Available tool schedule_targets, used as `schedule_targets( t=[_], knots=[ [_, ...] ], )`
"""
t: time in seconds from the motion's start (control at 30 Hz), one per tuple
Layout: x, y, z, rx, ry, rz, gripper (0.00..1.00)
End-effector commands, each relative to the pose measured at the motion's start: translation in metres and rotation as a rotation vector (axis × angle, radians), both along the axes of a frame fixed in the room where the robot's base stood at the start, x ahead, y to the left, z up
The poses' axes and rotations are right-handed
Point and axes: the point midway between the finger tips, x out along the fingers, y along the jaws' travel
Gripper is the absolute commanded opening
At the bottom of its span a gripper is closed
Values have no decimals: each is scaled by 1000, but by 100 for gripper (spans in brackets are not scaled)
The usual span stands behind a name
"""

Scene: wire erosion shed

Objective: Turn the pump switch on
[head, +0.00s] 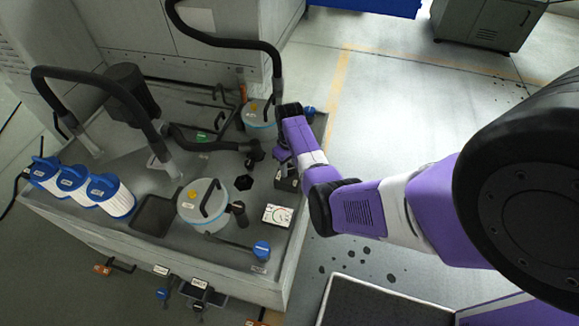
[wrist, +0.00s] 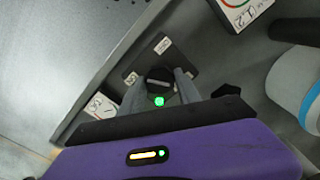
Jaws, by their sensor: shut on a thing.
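The pump switch is a black rotary knob (wrist: 158,74) on a dark plate (wrist: 183,60) with small white labels, too small to read surely. In the wrist view the grey fingers of my gripper (wrist: 160,84) stand on either side of the knob and are shut on it. A bright green light (wrist: 159,101) shows just below the knob, between the fingers. In the head view my gripper (head: 284,158) reaches down at the right side of the tank top, over the switch box (head: 287,182). The knob is hidden there by my arm.
On the tank top (head: 225,258) stand a round lidded canister (head: 203,204), a gauge card (head: 277,215), a blue valve handle (head: 261,249) and a second canister (head: 260,118) close behind my gripper. Blue-white filters (head: 108,194) stand at left. The floor (head: 385,110) at right is open.

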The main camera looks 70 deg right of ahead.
Motion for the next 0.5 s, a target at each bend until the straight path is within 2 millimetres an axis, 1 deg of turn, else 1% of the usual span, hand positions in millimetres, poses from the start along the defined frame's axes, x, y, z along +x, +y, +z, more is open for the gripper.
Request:
schedule_targets(
  t=[0.23, 0.27, 0.3, 0.33, 0.37, 0.5],
  knots=[
    [1, 0, 0, -1, 0, 3, 0],
    [1, 0, 0, -1, 0, 3, 45],
    [1, 0, 0, -1, 0, 3, 53],
    [1, 0, 0, -1, 0, 2, 59],
    [1, 0, 0, -1, 0, 2, 61],
    [0, 0, 0, -1, 0, 1, 61]
  ],
)
